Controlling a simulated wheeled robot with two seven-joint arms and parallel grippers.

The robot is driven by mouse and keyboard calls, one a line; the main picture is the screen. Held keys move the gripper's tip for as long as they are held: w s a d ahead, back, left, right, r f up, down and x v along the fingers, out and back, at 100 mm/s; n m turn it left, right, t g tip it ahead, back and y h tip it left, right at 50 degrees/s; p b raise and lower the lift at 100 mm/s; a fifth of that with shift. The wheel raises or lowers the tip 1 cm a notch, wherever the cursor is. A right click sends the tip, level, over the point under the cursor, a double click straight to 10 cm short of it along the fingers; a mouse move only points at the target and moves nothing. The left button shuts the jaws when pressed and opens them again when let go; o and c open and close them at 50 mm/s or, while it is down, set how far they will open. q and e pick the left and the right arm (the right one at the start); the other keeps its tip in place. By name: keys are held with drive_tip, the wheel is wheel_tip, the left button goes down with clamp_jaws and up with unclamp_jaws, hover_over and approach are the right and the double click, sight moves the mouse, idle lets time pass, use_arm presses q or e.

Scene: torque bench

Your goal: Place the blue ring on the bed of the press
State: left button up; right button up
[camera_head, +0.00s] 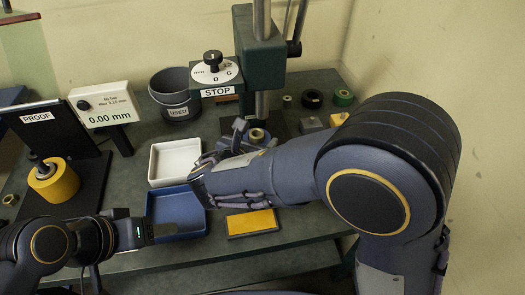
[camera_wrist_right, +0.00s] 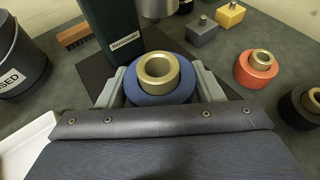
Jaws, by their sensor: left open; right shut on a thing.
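The blue ring (camera_wrist_right: 160,97) has a brass collar (camera_wrist_right: 158,68) standing in its middle. In the right wrist view, my right gripper (camera_wrist_right: 160,88) is shut on the ring, with one grey finger on each side. The head view shows the brass collar (camera_head: 258,136) at the fingertips of my right gripper (camera_head: 250,138), below the press (camera_head: 262,60). The press's dark base plate (camera_wrist_right: 98,66) shows behind the ring. I cannot tell whether the ring touches it. My left gripper (camera_head: 168,232) is open near the front of the blue tray.
A white tray (camera_head: 153,165) and a blue tray (camera_head: 152,196) lie left of my right forearm. A grey USED bin (camera_head: 175,103) stands behind. A yellow pad (camera_head: 250,223) lies in front. A red ring (camera_wrist_right: 256,74) and small blocks (camera_wrist_right: 202,32) lie right of the press.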

drive_tip(key=shift+w+d+f, duration=0.25)
drive_tip(key=shift+w+f, duration=0.15)
drive_tip(key=shift+f, duration=0.1)
drive_tip(key=shift+w+d+f, duration=0.2)
drive_tip(key=shift+w+f, duration=0.15)
drive_tip(key=shift+f, duration=0.15)
drive_tip(key=f, duration=0.3)
drive_tip(key=shift+w+d+f+b, duration=0.1)
drive_tip(key=shift+w+d+b, duration=0.1)
drive_tip(key=shift+w+b, duration=0.2)
drive_tip(key=shift+f, duration=0.35)
drive_tip(key=shift+s, duration=0.1)
drive_tip(key=shift+f, duration=0.2)
drive_tip(key=o, duration=1.6)
